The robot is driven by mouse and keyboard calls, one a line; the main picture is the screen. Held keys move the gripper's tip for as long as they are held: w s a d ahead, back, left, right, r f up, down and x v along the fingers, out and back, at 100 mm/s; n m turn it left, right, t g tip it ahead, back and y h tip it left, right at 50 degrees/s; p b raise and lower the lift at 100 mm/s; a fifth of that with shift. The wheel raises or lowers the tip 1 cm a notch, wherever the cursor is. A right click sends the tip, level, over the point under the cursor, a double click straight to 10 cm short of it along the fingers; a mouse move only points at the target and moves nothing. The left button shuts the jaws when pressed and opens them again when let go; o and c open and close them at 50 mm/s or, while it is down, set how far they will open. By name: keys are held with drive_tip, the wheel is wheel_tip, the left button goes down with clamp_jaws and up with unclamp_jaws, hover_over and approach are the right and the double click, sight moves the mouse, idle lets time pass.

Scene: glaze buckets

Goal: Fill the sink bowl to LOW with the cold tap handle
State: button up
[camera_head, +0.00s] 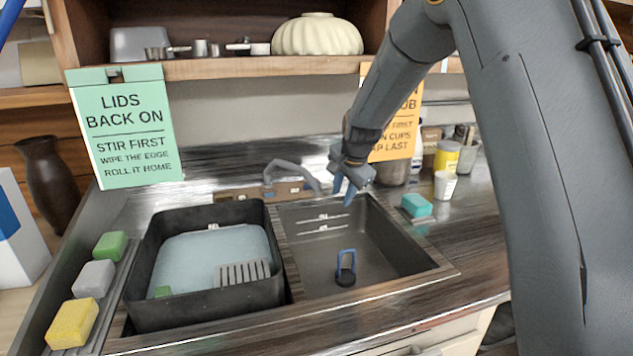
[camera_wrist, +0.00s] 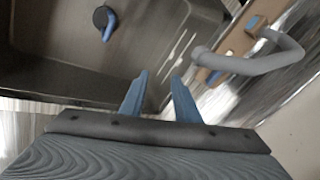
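The right sink bowl (camera_head: 380,240) shows a bare grey floor with no water visible. White level marks (camera_head: 322,223) are on its back wall; their lettering is too small to read. A dark plug (camera_head: 346,275) with a blue loop handle is on the bowl floor; it also shows in the wrist view (camera_wrist: 101,17). The grey curved tap spout (camera_head: 290,168) rises behind the bowl. Small blue parts (camera_wrist: 215,77) show on the wooden tap panel; I cannot tell which is the cold handle. My gripper (camera_head: 343,192) is open and empty above the bowl's back edge, its fingers apart (camera_wrist: 159,76).
A black tub (camera_head: 160,310) with pale water and a grate fills the left side. Sponges (camera_head: 72,323) line the left edge. A teal sponge (camera_head: 416,205), a white cup (camera_head: 445,184) and a yellow jar (camera_head: 446,158) stand right. A shelf (camera_head: 220,67) is above.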

drive_tip(key=w+a+r+m+t, duration=0.2)
drive_tip(key=w+a+m, duration=0.35)
drive_tip(key=w, duration=0.65)
drive_tip(key=shift+n+y, duration=0.4)
drive_tip(key=shift+n, duration=0.05)
drive_tip(key=shift+p+x, duration=1.4)
drive_tip(key=shift+x, duration=2.75)
drive_tip(key=shift+s+a, duration=0.1)
drive_tip(key=shift+a, duration=0.1)
clamp_jaws()
